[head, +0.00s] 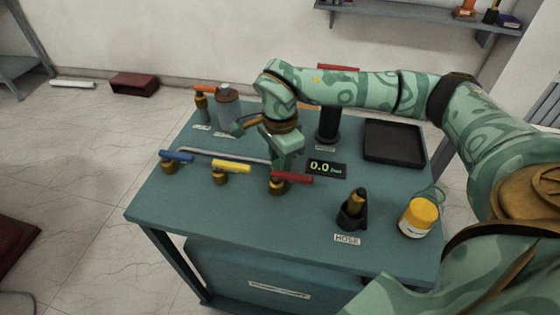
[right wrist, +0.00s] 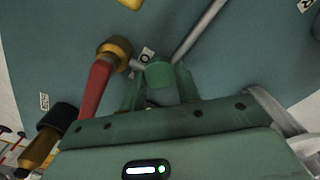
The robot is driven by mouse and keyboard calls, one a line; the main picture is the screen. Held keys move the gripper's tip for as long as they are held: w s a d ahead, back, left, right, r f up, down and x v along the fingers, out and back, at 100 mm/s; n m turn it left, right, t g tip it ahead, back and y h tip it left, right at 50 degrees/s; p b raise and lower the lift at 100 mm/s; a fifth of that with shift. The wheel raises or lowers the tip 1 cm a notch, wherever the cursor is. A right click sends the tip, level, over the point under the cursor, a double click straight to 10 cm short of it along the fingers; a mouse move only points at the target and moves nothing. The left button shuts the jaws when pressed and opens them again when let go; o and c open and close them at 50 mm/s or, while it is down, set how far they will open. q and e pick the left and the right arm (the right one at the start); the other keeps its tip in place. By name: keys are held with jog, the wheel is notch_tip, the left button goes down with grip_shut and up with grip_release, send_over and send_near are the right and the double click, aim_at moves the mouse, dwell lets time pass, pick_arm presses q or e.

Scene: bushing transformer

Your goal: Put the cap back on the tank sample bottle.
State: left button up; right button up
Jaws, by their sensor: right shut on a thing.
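My right gripper (head: 287,160) hangs over the table beside the red valve handle (head: 292,177). In the right wrist view its fingers (right wrist: 160,88) are closed on a small green round piece (right wrist: 160,74), which looks like a cap. A grey bottle (head: 227,108) with a brownish top stands at the back left of the table, left of my gripper and apart from it. Whether its mouth is open cannot be told. My left gripper is out of view.
Blue (head: 177,157) and yellow (head: 231,166) valves line the left side, with a metal pipe behind them. An orange-handled valve (head: 202,100) is beside the grey bottle. A hose nozzle in a black holder (head: 350,216), a 0.0 display (head: 326,168) and an empty black tray (head: 393,142) are right.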

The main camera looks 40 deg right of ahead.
jog(key=r, duration=0.1)
jog(key=r+p, duration=0.1)
jog(key=r, duration=0.2)
jog(key=shift+s+p, duration=0.3)
jog(key=shift+p, duration=0.1)
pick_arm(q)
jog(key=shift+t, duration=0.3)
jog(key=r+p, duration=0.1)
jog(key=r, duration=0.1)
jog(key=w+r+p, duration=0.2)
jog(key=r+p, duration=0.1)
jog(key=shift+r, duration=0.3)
pick_arm(e)
jog(key=s+a+r, duration=0.1)
jog(key=s+r, duration=0.7)
jog(key=s, duration=0.5)
jog(key=shift+s+r, duration=0.2)
jog(key=shift+r, duration=0.1)
jog(key=shift+a, duration=0.1)
jog(key=w+a+f+n, duration=0.1)
jog(key=w+a+n, duration=0.2)
jog(key=n, duration=1.6)
jog(key=a, duration=0.4)
jog(key=shift+f, duration=0.3)
